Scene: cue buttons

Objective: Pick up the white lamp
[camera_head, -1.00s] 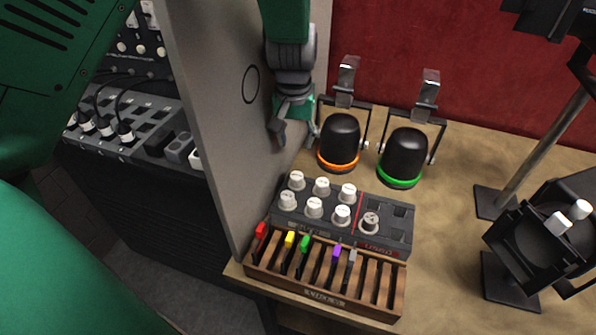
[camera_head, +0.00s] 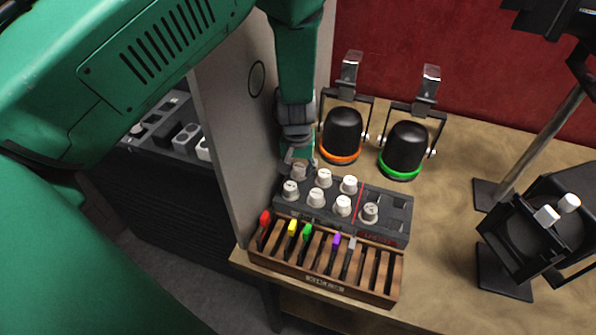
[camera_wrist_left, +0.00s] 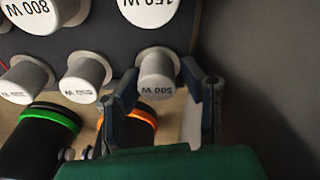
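No lamp with a white ring or white body is clear in view. Two black lamps stand at the back of the table in the head view, one with an orange ring (camera_head: 343,135) and one with a green ring (camera_head: 404,150). White knobs with watt labels sit on a dark control box (camera_head: 388,205). My left gripper (camera_head: 298,168) is at the box's back left knob. In the left wrist view, its open fingers (camera_wrist_left: 163,88) stand either side of the white "500 W" knob (camera_wrist_left: 158,75); I cannot tell if they touch it. My right gripper is not in view.
A wooden rack (camera_head: 325,283) with coloured tabs stands in front of the box. A grey panel (camera_head: 232,130) rises close on the left. Black lamp gear (camera_head: 535,235) and a stand pole (camera_head: 545,140) occupy the right. The tabletop (camera_head: 445,250) is bare between.

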